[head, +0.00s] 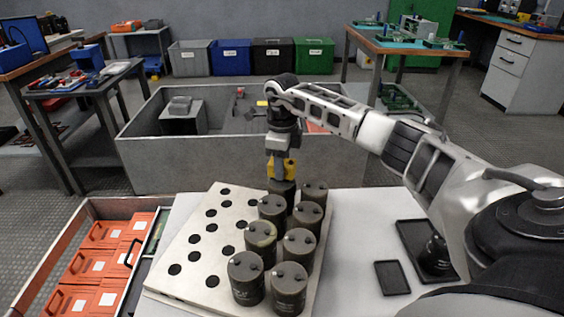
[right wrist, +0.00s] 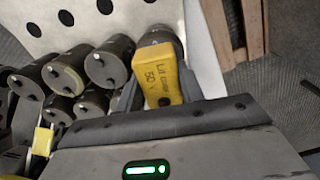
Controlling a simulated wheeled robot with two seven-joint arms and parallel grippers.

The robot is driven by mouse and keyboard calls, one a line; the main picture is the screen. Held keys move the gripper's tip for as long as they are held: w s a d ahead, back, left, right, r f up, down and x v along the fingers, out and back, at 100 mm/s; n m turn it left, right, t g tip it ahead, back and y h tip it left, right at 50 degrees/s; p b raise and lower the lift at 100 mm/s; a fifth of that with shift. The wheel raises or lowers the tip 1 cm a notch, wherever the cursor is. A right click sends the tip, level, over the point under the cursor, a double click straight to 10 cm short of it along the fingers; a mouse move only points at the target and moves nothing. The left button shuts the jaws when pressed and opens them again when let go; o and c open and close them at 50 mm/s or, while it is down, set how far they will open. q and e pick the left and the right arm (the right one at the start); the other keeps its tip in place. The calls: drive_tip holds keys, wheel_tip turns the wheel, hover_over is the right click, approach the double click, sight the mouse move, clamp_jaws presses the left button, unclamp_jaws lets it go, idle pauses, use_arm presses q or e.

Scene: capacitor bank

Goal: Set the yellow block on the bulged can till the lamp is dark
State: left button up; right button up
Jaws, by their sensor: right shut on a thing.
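My right gripper (head: 283,172) is shut on the yellow block (right wrist: 157,72), which reads "Lit over 50 V" in the right wrist view. Yellow parts of the block also show between the fingers in the head view (head: 291,167). The gripper points down over the rearmost can (head: 282,187); I cannot tell whether the block touches it. One can has a yellowish top (head: 262,232), nearer the front in the left row; it also shows in the right wrist view (right wrist: 68,75). It may be the bulged one. No lit lamp can be made out. My left gripper is not in view.
Several dark cans stand close together on a pale plate (head: 190,245) with round holes. A dark tray (head: 412,232) and a small black tray (head: 391,278) lie on the right of the white table. A grey bin (head: 150,160) stands behind. Orange cases (head: 100,265) lie at left.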

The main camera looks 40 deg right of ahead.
idle(0.4)
drive_tip(key=shift+f, duration=0.55)
drive_tip(key=shift+f, duration=0.25)
idle(0.6)
drive_tip(key=o, duration=1.1)
drive_tip(key=shift+o, duration=0.2)
